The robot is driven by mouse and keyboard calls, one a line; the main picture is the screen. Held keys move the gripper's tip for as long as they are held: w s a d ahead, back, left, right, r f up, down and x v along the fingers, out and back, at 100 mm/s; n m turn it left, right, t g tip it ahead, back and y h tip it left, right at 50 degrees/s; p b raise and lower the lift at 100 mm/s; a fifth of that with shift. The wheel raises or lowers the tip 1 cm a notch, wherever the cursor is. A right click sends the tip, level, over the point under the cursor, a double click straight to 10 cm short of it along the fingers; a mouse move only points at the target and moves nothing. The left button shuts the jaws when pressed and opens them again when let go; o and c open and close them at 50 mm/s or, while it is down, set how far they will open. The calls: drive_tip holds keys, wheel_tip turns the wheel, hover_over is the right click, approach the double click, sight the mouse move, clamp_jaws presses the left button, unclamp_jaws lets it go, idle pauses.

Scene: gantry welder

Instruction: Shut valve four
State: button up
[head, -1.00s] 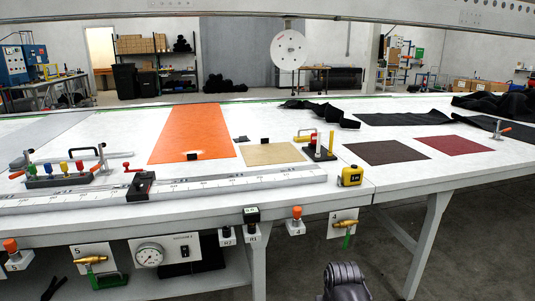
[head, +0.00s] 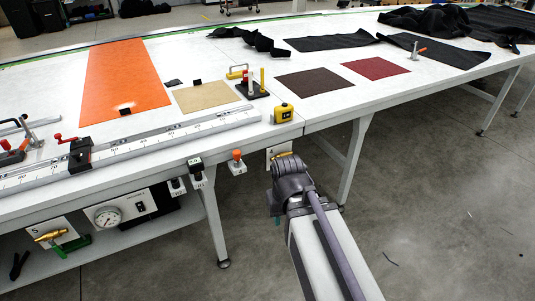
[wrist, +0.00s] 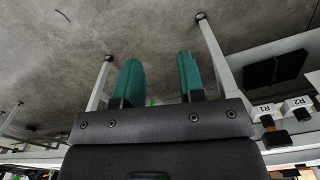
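Valve four's white plate (head: 271,157) hangs on the table's front edge, just behind the end of my arm. A bit of brass shows above my wrist; most of the valve and its handle are hidden there. In the wrist view my gripper (wrist: 158,78) has its two teal fingers wide apart. A small bright green piece (wrist: 151,102), perhaps the valve's handle, shows low between them. I cannot tell how near it is, and nothing is seen clamped.
An orange-capped button (head: 236,156) sits left of the plate on the table edge. Valve five (head: 52,235), with a green handle, and a gauge panel (head: 108,216) are lower left. A table leg (head: 355,160) stands right of my arm. The floor at right is mostly open.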

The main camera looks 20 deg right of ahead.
drive_tip(key=shift+o, duration=0.4)
wheel_tip(320, 180, down, 14)
drive_tip(key=w+d+m+y+b, duration=0.1)
drive_tip(key=w+d+b, duration=0.1)
drive_tip(key=b, duration=0.8)
drive_tip(key=shift+w+d+f+t+y+b, duration=0.15)
drive_tip(key=shift+w+f+t+y+b, duration=0.15)
drive_tip(key=shift+t, duration=0.1)
drive_tip(key=w+d+f+n+t+y+b, duration=0.1)
drive_tip(key=w+d+f+t+y+b, duration=0.15)
drive_tip(key=w+f+t+b, duration=0.55)
drive_tip(key=w+d+f+n+t+y+b, duration=0.1)
drive_tip(key=w+d+f+y+b, duration=0.2)
drive_tip(key=w+b, duration=0.7)
drive_tip(key=w+d+r+t+h+b, duration=0.2)
drive_tip(key=w+d+r+t+h, duration=0.1)
drive_tip(key=d+r+t, duration=0.4)
drive_tip(key=shift+n+t, duration=0.3)
drive_tip(key=shift+t, duration=0.1)
drive_tip(key=x, duration=0.7)
drive_tip(key=a+r+x, duration=0.1)
drive_tip(key=x, duration=0.2)
drive_tip(key=shift+w+r, duration=0.1)
drive_tip(key=shift+w, duration=0.1)
clamp_jaws()
